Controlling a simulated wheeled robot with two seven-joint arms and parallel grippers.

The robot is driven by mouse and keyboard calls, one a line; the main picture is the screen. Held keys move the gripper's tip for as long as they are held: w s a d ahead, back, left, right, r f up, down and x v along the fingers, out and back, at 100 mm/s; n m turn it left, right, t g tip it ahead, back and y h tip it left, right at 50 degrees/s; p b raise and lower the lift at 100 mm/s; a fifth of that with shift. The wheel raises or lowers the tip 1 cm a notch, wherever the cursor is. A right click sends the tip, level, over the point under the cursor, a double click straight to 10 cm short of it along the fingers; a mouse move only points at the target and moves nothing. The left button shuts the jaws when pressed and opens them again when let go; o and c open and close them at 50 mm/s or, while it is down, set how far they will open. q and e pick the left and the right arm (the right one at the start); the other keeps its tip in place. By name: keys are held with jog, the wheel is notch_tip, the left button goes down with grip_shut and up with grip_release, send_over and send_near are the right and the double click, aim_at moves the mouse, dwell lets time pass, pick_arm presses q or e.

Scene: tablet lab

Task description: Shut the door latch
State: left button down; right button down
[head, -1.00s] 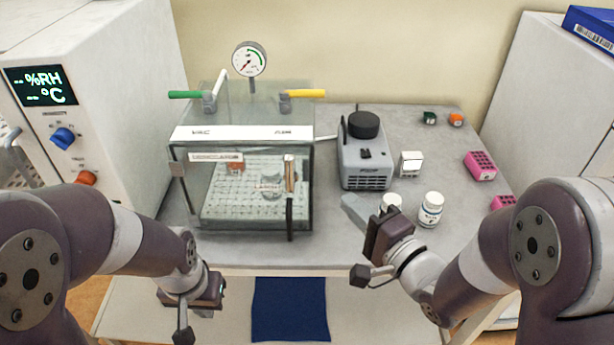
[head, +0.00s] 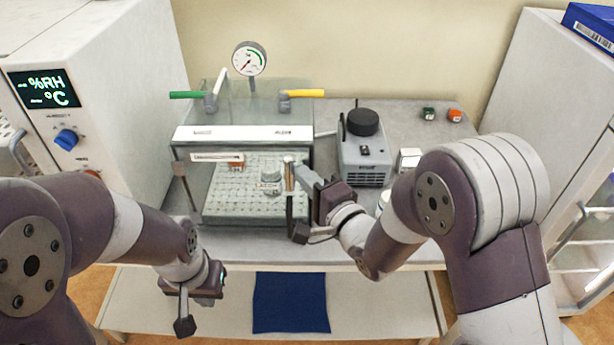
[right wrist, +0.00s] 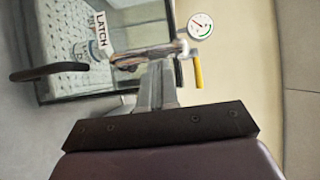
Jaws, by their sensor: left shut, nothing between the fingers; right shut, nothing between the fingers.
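The clear vacuum chamber (head: 243,105) stands at the back of the table, with its glass door facing me. The door latch (head: 289,172), a small upright lever, is at the door's right side above a black handle (head: 290,212). The latch (right wrist: 140,57) also shows in the right wrist view beside a LATCH label. My right gripper (head: 304,175) is shut and empty, its fingertips at the latch's right side; contact is unclear. In the right wrist view its fingers (right wrist: 158,82) partly cover the latch. My left gripper (head: 205,285) is shut and empty, low before the table.
A grey pump (head: 365,160) stands right of the chamber. A white box (head: 409,159) is partly behind my right arm, which hides much of the table's right side. A white cabinet (head: 120,90) with a display stands at left. A blue cloth (head: 290,302) lies below.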

jog(key=shift+r, duration=0.1)
jog(key=shift+a+n+p, duration=0.1)
jog(key=shift+n+p, duration=0.2)
